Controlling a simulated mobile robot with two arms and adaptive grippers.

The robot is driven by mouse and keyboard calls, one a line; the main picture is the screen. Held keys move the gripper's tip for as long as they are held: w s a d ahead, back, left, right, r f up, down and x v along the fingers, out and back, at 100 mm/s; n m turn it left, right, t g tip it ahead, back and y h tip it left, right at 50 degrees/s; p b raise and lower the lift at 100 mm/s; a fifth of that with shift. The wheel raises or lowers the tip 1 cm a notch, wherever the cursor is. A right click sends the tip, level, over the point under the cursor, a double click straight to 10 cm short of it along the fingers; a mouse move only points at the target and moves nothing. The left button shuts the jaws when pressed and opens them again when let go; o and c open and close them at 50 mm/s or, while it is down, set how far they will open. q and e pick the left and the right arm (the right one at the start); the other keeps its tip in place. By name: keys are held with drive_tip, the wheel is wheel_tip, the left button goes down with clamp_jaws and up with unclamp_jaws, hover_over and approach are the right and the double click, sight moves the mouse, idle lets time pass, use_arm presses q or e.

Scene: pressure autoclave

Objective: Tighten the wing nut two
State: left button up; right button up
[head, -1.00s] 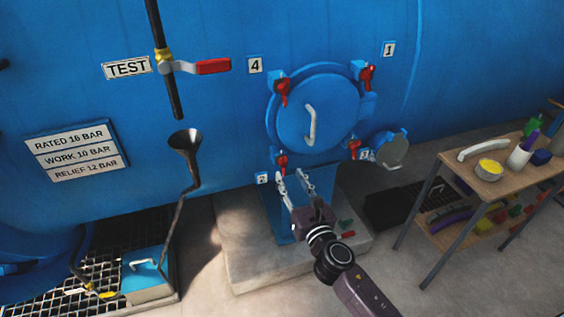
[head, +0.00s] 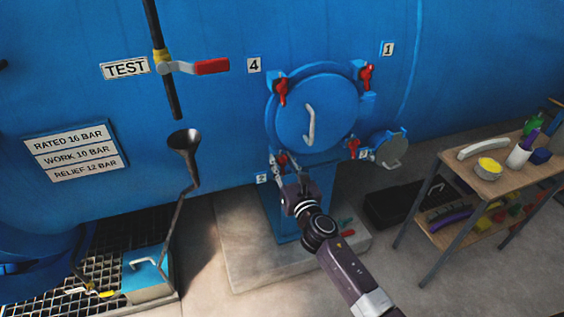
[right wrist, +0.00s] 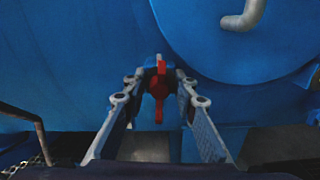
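The round blue door (head: 316,108) has red wing nuts at its rim: upper left (head: 281,91), upper right (head: 366,76), lower right (head: 353,148) and lower left (head: 281,160). My right gripper (head: 286,166) is at the lower-left nut. In the right wrist view, that red nut (right wrist: 158,84) is upright between the open fingers of my right gripper (right wrist: 160,80), with gaps seeming to remain on both sides. My left gripper is out of view.
A white curved handle (head: 310,125) stands out from the door. A small round blue-grey cover (head: 391,149) is at its right. A funnel on a pipe (head: 184,145) stands left. A wooden bench (head: 510,180) with several items stands right.

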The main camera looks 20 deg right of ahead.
clamp_jaws()
